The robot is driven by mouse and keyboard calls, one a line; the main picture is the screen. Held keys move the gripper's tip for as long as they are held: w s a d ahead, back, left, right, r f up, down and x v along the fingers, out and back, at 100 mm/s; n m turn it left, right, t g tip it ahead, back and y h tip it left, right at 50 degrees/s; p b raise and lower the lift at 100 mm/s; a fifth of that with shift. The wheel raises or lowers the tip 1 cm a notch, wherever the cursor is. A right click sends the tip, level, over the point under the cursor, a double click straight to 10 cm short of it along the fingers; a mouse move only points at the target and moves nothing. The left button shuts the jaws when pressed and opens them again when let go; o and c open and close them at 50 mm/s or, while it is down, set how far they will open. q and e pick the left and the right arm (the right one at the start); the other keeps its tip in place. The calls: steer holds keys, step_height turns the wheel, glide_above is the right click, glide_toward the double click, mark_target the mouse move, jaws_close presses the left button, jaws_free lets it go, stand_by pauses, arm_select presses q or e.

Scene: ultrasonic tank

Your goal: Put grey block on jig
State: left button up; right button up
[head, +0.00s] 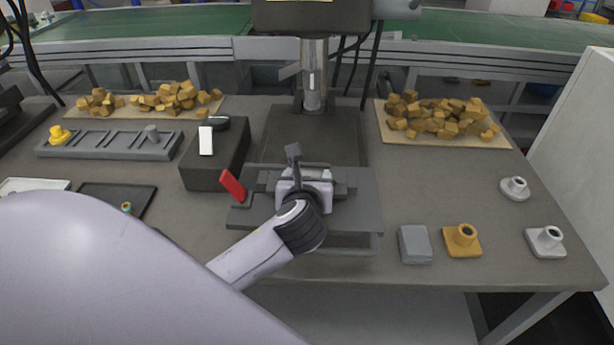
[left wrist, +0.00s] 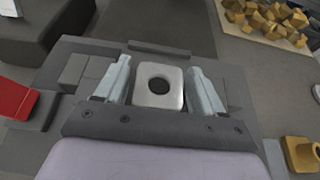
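A plain grey block (head: 415,244) lies on the table, right of the grey jig (head: 355,205) under the press. My left gripper (head: 300,168) is over the jig, its fingers partly hidden by my wrist in the head view. In the left wrist view, the left gripper (left wrist: 160,66) has its fingers spread on either side of a pale square piece with a dark round hole (left wrist: 143,93). Narrow gaps appear between fingers and piece. Whether this piece belongs to the jig, I cannot tell. My right gripper is not in view.
A yellow flanged part (head: 462,240) stands beside the grey block, with two pale flanged parts (head: 546,241) farther right. A red lever (head: 232,186) and a dark box (head: 214,165) stand left of the jig. Trays of brown cubes (head: 440,115) lie behind.

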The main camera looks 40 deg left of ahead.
arm_select(q)
steer(key=shift+r, duration=0.2)
steer(key=v, duration=1.2)
steer(key=shift+f, duration=0.1)
